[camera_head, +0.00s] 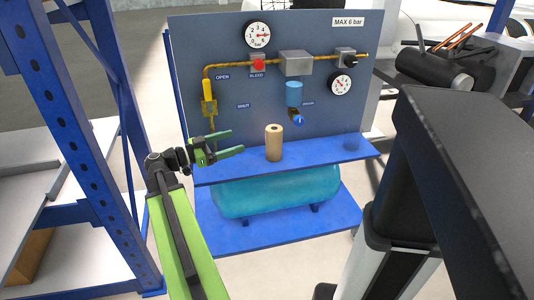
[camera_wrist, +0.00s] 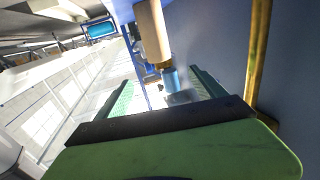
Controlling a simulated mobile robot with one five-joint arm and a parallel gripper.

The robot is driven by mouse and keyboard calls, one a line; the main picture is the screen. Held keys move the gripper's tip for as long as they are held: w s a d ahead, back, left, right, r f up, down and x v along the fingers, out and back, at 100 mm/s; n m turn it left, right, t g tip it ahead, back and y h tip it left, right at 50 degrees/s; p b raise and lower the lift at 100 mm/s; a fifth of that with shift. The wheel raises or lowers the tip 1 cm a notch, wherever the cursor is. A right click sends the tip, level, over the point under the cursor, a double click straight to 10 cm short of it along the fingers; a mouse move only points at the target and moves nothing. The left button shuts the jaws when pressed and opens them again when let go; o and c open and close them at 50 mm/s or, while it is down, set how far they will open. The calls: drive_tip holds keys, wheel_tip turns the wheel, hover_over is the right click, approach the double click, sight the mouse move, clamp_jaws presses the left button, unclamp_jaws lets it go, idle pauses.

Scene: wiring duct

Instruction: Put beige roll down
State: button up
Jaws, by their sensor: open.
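The beige roll (camera_head: 274,143) stands upright on the blue shelf (camera_head: 330,160) in front of the grey panel. It also shows in the wrist view (camera_wrist: 153,32), beyond the fingertips. My gripper (camera_head: 242,143) is open, with its green fingers pointing right toward the roll. A gap shows between the fingertips and the roll, and nothing is between the fingers. In the wrist view, my gripper (camera_wrist: 158,92) has its two fingers spread apart.
The panel (camera_head: 230,120) carries brass pipes, gauges and a yellow valve handle (camera_head: 208,90) just above my gripper. A teal tank (camera_head: 275,192) lies below. A blue rack (camera_head: 75,130) stands at left.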

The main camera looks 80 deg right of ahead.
approach(275, 131)
drive_tip(key=s+d, duration=0.3)
drive_tip(key=d, duration=0.2)
drive_tip(key=shift+f+b+x, duration=0.1)
drive_tip(key=shift+f+x, duration=0.1)
drive_tip(key=shift+x, duration=0.75)
drive_tip(key=shift+f+b+x, duration=0.15)
drive_tip(key=shift+f+x, duration=0.1)
drive_tip(key=shift+x, duration=0.65)
drive_tip(key=shift+f+b+x, duration=0.1)
drive_tip(key=shift+f+x, duration=0.1)
drive_tip(key=shift+x, duration=0.75)
drive_tip(key=shift+a, duration=0.2)
clamp_jaws()
